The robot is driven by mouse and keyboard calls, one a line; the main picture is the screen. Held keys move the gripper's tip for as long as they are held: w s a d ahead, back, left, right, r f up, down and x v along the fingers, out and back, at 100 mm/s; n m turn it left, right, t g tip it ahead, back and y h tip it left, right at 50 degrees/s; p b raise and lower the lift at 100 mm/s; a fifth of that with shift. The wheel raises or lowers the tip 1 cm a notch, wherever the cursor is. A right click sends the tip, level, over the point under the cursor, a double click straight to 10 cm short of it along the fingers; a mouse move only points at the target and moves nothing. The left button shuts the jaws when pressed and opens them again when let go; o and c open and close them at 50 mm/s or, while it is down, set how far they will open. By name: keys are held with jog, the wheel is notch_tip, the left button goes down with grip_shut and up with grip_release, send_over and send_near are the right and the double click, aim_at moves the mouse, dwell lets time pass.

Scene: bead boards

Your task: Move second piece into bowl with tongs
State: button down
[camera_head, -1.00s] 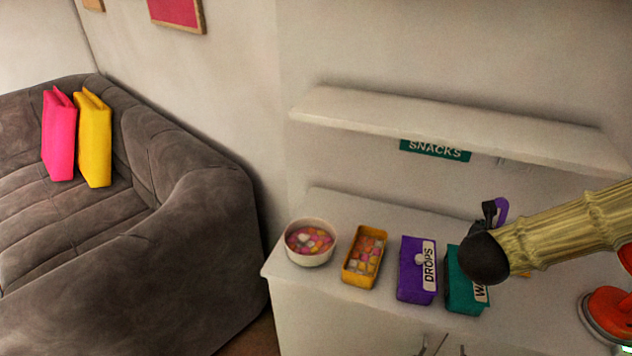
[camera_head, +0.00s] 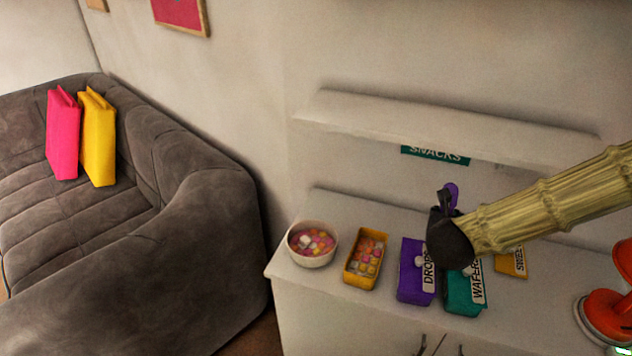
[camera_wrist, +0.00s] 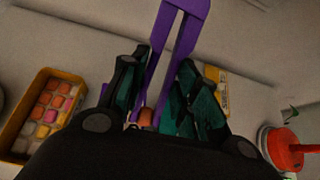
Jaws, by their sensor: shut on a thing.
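My gripper (camera_head: 446,198) is shut on the purple tongs (camera_head: 452,190), above the lidded boxes on the counter. In the wrist view the tongs (camera_wrist: 184,22) stand between the dark fingers with teal pads (camera_wrist: 158,95). A small orange-brown thing (camera_wrist: 147,117) shows low between the tong arms; I cannot tell whether they grip it. The cream bowl (camera_head: 312,261) stands at the counter's left end, with several coloured pieces and a whitish one in it. The yellow tray (camera_head: 350,278), just right of it, holds several pieces; it also shows in the wrist view (camera_wrist: 15,128).
A purple box (camera_head: 411,284) labelled DROPS, a teal box (camera_head: 458,296) and a yellow box (camera_head: 512,262) stand right of the tray. A wall shelf (camera_head: 430,122) hangs above. A red-orange object (camera_head: 600,318) is at right. The sofa (camera_head: 150,250) is left of the counter.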

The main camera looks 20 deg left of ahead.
jog(key=s+a+r+n+g+y+p, duration=0.1)
jog(key=a+n+y+p, duration=0.3)
jog(key=a, duration=1.1)
jog(key=s+a+r+n+g+y+p, duration=0.2)
jog(key=a+n+y+p, duration=0.3)
jog(key=a, duration=1.1)
jog(key=shift+s+a+r+n+p, duration=0.3)
jog(key=shift+r+n+p, duration=0.15)
jog(key=shift+r+n, duration=0.25)
jog(key=shift+d, duration=0.1)
notch_tip(320, 180, down, 9)
jog(key=b, duration=0.4)
jog(key=shift+r, duration=0.1)
jog(key=c, duration=1.5)
grip_release()
jog(key=shift+o, duration=0.2)
